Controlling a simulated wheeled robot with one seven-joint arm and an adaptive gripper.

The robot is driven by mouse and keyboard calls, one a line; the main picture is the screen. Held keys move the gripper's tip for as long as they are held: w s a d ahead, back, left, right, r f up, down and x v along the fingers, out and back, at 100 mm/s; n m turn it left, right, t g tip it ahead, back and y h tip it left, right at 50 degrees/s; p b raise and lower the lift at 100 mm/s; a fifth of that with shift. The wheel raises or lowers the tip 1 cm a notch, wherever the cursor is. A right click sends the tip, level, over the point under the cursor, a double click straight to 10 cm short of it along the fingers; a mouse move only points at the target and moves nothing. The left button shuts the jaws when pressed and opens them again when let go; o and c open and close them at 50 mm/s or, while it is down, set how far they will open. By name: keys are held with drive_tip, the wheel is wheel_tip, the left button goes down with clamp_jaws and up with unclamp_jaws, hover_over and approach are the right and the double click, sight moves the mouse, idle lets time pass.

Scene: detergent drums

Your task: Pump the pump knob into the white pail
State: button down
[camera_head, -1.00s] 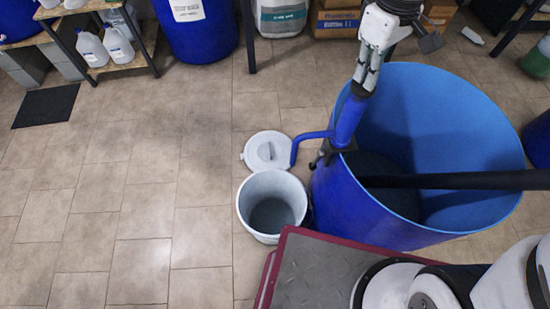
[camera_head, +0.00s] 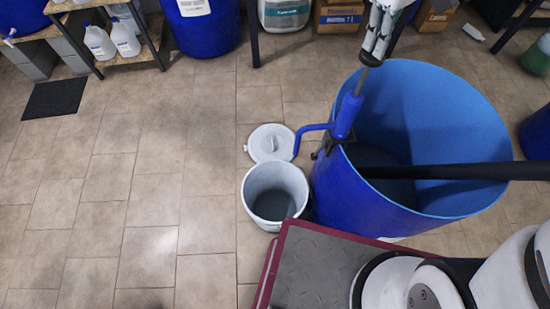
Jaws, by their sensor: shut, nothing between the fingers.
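The blue pump (camera_head: 346,118) is fixed to the rim of a large open blue drum (camera_head: 333,200). Its curved spout (camera_head: 305,132) points left and down towards the white pail (camera_head: 262,224). A thin grey rod (camera_head: 360,81) stands out of the pump's top and leads up to my gripper (camera_head: 371,59). My gripper is shut above the pump, at the rod's upper end; the pump knob cannot be made out there. The pail stands open and upright on the floor left of the drum. Its inside looks greyish; whether it holds liquid is unclear.
A white lid (camera_head: 270,143) lies on the floor behind the pail. A dark bar (camera_head: 440,171) crosses the drum's opening. Shelving with white jugs (camera_head: 124,40) and another blue drum (camera_head: 208,30) stand at the back.

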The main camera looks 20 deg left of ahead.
drive_tip(key=shift+r+p, duration=0.9)
drive_tip(key=shift+r, duration=1.15)
drive_tip(key=shift+f+b, duration=1.95)
drive_tip(key=shift+f, duration=4.1)
drive_tip(key=shift+r, duration=0.15)
drive_tip(key=shift+r+p, duration=2.75)
drive_tip(key=shift+r, duration=3.15)
